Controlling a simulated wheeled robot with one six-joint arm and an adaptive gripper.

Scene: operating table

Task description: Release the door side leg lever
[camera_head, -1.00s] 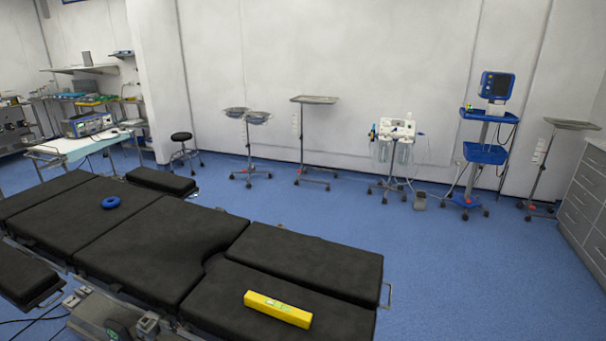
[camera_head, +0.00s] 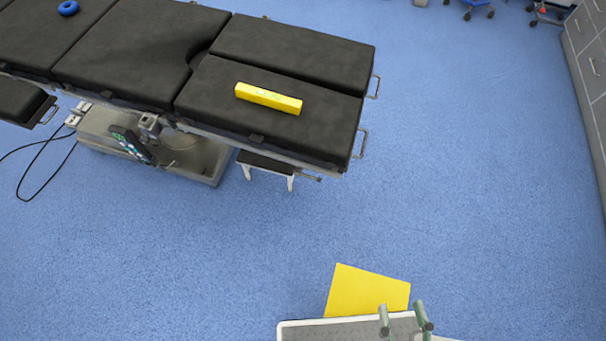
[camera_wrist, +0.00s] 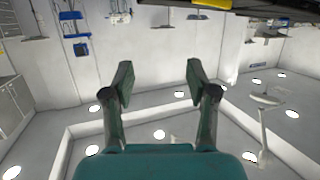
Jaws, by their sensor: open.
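The operating table (camera_head: 130,50) has black pads, with two leg sections at its right end. The near leg section (camera_head: 290,130) carries a yellow bar-shaped object (camera_head: 268,98). A metal loop (camera_head: 361,143) sticks out from its end, and another loop (camera_head: 375,87) from the far leg section's end. A small metal lever-like part (camera_head: 312,178) shows under the near leg's edge; I cannot tell whether it is the door side lever. My gripper (camera_wrist: 159,80) is open and empty in the wrist view, apart from the table, whose dark edge shows at the top.
A small step stool (camera_head: 266,165) stands under the near leg section. Grey drawers (camera_head: 590,70) line the right side. Blue floor between is clear.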

